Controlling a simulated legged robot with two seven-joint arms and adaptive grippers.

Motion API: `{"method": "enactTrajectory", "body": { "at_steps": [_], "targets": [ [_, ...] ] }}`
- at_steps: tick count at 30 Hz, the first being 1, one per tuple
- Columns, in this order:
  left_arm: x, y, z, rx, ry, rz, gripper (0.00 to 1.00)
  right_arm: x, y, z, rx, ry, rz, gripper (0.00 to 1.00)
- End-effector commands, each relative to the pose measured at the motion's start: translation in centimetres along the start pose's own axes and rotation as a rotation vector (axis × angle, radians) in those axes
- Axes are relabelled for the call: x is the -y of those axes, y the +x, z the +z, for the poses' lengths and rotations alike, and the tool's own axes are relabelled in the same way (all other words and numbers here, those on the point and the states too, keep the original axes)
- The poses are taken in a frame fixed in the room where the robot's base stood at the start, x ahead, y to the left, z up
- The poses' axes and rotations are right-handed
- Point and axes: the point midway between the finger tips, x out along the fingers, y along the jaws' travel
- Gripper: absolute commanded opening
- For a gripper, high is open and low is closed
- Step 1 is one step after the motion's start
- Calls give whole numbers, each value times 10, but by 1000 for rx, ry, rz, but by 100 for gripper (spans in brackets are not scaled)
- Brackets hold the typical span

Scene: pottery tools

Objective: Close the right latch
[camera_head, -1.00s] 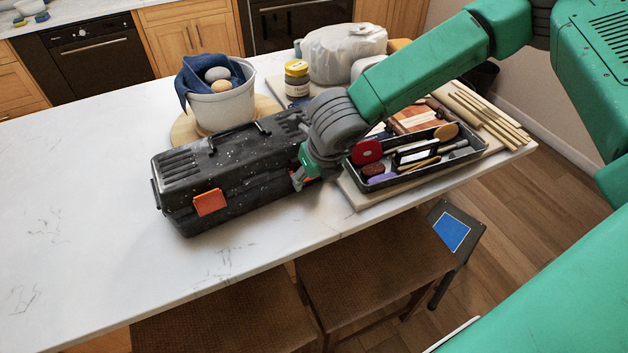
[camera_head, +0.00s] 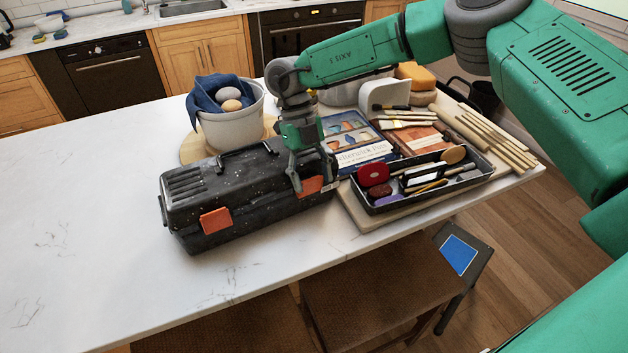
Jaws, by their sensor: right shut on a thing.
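The black speckled toolbox (camera_head: 190,190) lies on the white table with its lid down. Its orange left latch (camera_head: 215,221) lies flat against the front. Its orange right latch (camera_head: 312,186) shows at the right part of the front, seemingly close to the front face; its exact angle is hard to tell. My right gripper (camera_head: 311,178) reaches down from above at this end, one finger on each side of the right latch, and is shut on it. The fingers partly hide the latch and lid. My left gripper is not in view.
A black tray (camera_head: 415,197) of pottery tools stands close to the toolbox's right end. A grey bucket (camera_head: 230,132) with a blue cloth stands behind. Wooden sticks (camera_head: 485,130) lie at the far right. The table's left part is clear.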

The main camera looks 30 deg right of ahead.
Motion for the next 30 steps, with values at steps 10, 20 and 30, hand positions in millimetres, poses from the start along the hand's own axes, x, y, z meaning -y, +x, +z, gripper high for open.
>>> {"method": "enactTrajectory", "body": {
  "at_steps": [10,20,30],
  "targets": [
    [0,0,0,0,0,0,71,-1,2,3,-85,-1,-2,21],
    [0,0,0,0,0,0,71,0,2,3,-90,-2,-3,20],
    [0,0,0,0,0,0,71,0,0,2,-86,0,-3,71]
  ]
}}
